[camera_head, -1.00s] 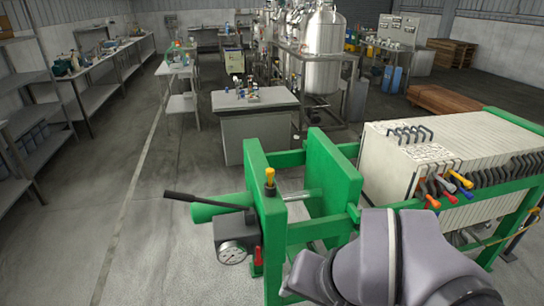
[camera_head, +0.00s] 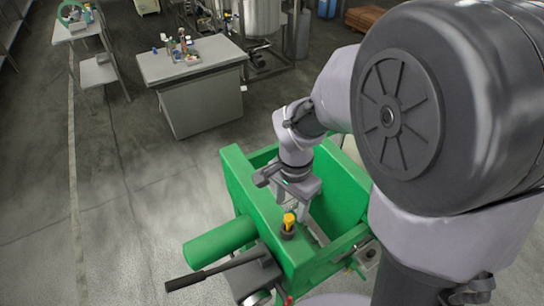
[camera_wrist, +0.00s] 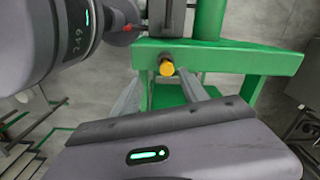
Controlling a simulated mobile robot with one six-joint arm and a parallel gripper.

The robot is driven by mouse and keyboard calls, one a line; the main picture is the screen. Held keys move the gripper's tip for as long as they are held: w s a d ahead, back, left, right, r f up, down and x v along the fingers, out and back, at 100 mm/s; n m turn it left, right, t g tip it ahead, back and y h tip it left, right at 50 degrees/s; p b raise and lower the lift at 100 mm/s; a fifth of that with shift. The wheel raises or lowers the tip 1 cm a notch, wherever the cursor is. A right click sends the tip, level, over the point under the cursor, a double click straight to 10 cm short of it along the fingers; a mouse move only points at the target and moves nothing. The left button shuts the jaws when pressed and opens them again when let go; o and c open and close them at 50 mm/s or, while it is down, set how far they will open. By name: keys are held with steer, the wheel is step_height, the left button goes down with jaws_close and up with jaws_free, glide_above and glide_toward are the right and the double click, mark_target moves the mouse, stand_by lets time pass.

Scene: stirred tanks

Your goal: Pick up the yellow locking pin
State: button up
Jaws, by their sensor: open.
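The yellow locking pin (camera_head: 289,219) stands upright in a dark collar on top of the green end frame (camera_head: 238,180) of the press. In the wrist view the pin (camera_wrist: 167,69) shows end-on, between the lines of the two fingers and just beyond their tips. My gripper (camera_head: 291,212) is open and empty, pointing down beside the pin on its far side in the head view. In the wrist view its fingers (camera_wrist: 161,77) are spread apart. I cannot tell the exact gap between fingertips and pin.
A black lever (camera_head: 205,274) and a green cylinder (camera_head: 218,243) stick out to the left of the frame. A grey bench (camera_head: 192,62) with small items stands behind. The floor on the left is free. My arm hides the right side.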

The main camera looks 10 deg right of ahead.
mark_target(289, 217)
steer(key=f, duration=0.3)
steer(key=w+f+b, duration=0.1)
steer(key=f, duration=0.2)
steer(key=w+f, duration=0.1)
steer(key=f, duration=0.2)
steer(key=shift+d+f, duration=0.25)
steer(key=shift+d, duration=0.1)
steer(key=shift+s+r, duration=0.1)
steer(key=shift+s, duration=0.05)
jaws_close()
